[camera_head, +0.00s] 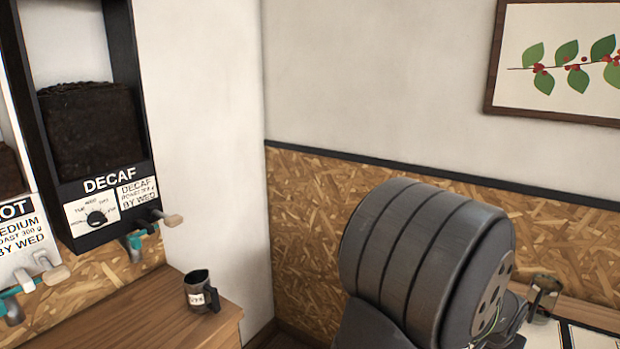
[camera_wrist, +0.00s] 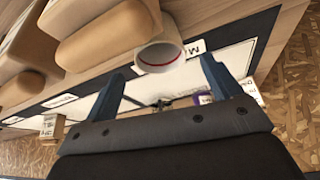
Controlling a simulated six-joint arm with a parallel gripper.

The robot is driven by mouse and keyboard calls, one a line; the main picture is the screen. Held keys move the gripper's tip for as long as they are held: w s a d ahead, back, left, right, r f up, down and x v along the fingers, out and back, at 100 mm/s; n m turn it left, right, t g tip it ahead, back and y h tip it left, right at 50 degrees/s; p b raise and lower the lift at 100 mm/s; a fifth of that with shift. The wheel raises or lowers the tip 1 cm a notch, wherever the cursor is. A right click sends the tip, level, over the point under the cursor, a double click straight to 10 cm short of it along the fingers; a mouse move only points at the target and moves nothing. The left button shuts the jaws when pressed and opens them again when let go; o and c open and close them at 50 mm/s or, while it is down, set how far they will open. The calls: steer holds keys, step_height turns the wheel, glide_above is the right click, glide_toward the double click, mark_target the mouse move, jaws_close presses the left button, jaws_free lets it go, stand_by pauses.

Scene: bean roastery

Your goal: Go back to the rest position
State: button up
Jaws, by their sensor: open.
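My gripper (camera_wrist: 163,70) shows in the wrist view with its two dark fingers spread wide apart. Nothing is held between them. A white round cup (camera_wrist: 161,57) with a red line at its rim lies in view just past the fingertips; how far off it is, I cannot tell. In the head view my large grey arm link (camera_head: 425,260) fills the lower right, and my gripper itself is not seen there.
A black DECAF dispenser (camera_head: 108,185) hangs at the left wall. A dark mug (camera_head: 200,292) stands on a wooden counter (camera_head: 150,320). A metal cup (camera_head: 543,294) stands behind my arm. Tan rounded blocks (camera_wrist: 108,36) and a small labelled box (camera_wrist: 52,126) show in the wrist view.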

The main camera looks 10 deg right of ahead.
steer(key=x, duration=0.5)
steer(key=shift+w+d+f, duration=0.1)
steer(key=shift+f, duration=0.15)
steer(key=shift+w+d+r, duration=0.1)
steer(key=shift+d+r, duration=0.05)
steer(key=shift+r, duration=0.1)
step_height(320, 180, up, 10)
steer(key=w+a+f+n+t+y, duration=0.2)
steer(key=w+a+n, duration=0.3)
steer(key=w+a, duration=1.5)
steer(key=w+a+f+n+y, duration=0.1)
steer(key=a+n, duration=0.2)
steer(key=a, duration=1.2)
steer(key=w+a+f+n+y, duration=0.1)
steer(key=a+n, duration=0.2)
steer(key=a, duration=1.2)
steer(key=shift+w, duration=0.35)
